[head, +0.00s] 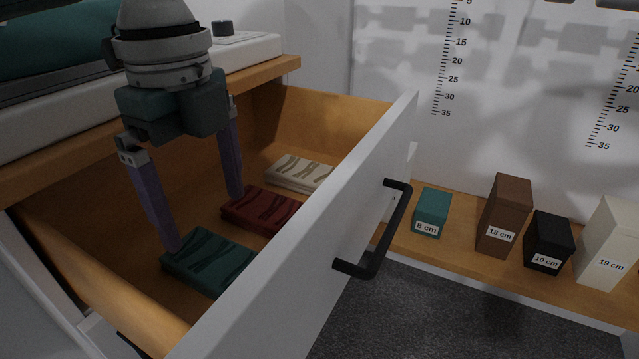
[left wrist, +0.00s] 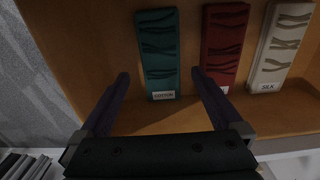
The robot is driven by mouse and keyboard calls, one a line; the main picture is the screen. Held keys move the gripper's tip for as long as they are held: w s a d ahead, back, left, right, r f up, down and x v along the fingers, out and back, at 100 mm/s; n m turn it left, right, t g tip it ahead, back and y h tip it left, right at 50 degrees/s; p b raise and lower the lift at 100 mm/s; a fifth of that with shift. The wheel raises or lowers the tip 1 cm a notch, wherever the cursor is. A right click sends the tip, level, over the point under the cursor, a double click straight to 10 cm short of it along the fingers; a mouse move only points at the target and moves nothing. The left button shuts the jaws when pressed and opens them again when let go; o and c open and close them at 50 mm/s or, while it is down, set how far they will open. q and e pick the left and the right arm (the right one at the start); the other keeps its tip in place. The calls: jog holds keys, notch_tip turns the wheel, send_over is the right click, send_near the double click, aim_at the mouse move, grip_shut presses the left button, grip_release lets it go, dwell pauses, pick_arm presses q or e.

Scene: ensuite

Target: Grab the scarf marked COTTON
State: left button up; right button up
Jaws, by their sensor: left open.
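The teal folded scarf (head: 208,262) lies flat in the open drawer, nearest the front left of the head view. In the left wrist view the teal scarf (left wrist: 158,52) bears a small white label that appears to read COTTON. My left gripper (head: 204,224) is open and empty, pointing down into the drawer. In the head view one finger ends by the teal scarf, the other near the red scarf. In the left wrist view the teal scarf shows between the fingers (left wrist: 160,76). Whether they touch it I cannot tell. My right gripper is not in view.
A red scarf (head: 262,209) and a cream scarf (head: 300,172) lie farther along the drawer; the cream one's label reads SILK (left wrist: 268,87). The drawer front (head: 300,250) has a black handle (head: 385,235). Several labelled boxes (head: 505,214) stand on a ledge at right.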

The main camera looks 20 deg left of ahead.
aim_at(227, 265)
pick_arm(q)
notch_tip(227, 265, down, 4)
jog(key=shift+d+r+b, duration=0.15)
jog(key=shift+b, duration=0.45)
jog(key=f, duration=0.1)
jog(key=f+b, duration=0.1)
jog(key=f, duration=0.1)
jog(key=f+b, duration=0.1)
jog(key=shift+d+f, duration=0.4)
jog(key=shift+r, duration=0.1)
jog(key=c, duration=1.2)
